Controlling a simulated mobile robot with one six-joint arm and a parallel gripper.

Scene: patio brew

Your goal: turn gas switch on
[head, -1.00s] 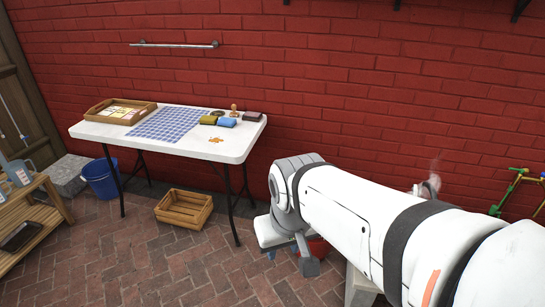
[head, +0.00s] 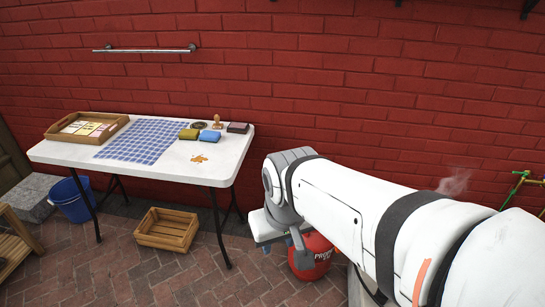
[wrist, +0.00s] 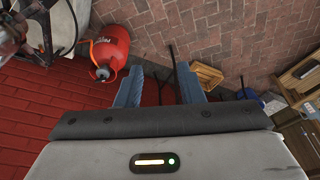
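A red gas cylinder (head: 314,256) stands on the brick floor, partly hidden behind my arm in the head view. In the wrist view the gas cylinder (wrist: 111,44) lies toward the upper left, with a grey valve or regulator (wrist: 102,73) on its top and an orange hose (wrist: 88,49) beside it. The gas switch is too small to make out clearly. My gripper (wrist: 160,82) has its two blue fingers spread apart with nothing between them. The cylinder is to the left of the fingers in the wrist view, apart from them.
A white folding table (head: 190,174) stands against the red wall (head: 330,60), bearing a wooden tray (head: 54,134) and small items. A wooden crate (head: 168,228) and a blue bucket (head: 72,200) are on the floor. Open brick floor lies in front of the table.

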